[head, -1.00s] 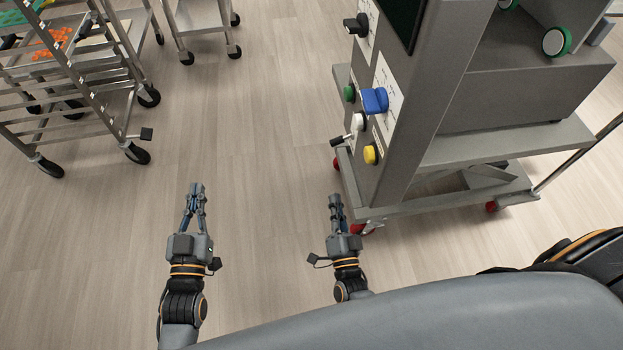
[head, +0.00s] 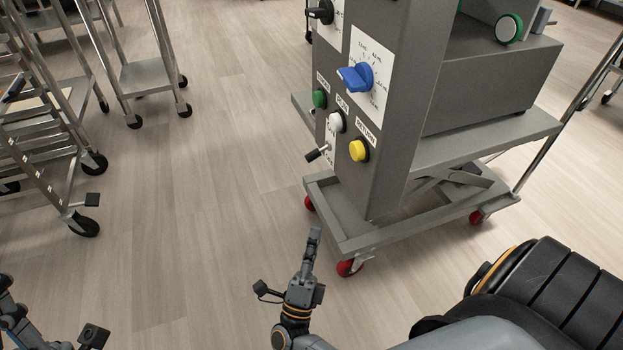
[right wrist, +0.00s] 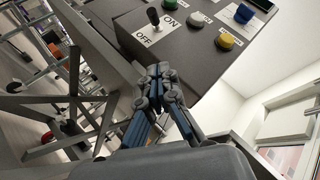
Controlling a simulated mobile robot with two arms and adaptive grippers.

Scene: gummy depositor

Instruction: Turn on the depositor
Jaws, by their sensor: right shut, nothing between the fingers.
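The depositor (head: 395,120) is a grey machine on a wheeled frame, right of centre in the head view. Its front panel carries a blue knob (head: 356,77) and green (head: 319,98), white (head: 336,122) and yellow (head: 359,151) buttons. A black-tipped toggle lever (head: 316,153) sits at the panel's lower left. In the right wrist view the lever (right wrist: 153,17) stands between the ON and OFF labels. My right gripper (head: 314,237) is shut and empty, below and apart from the panel; its fingertips (right wrist: 158,72) point towards it. My left gripper (head: 6,290) is partly cut off at the lower left.
The depositor's base frame (head: 390,235) with red wheels is close to my right gripper. Metal rack trolleys (head: 60,185) stand at the left. The floor (head: 205,170) between them is clear.

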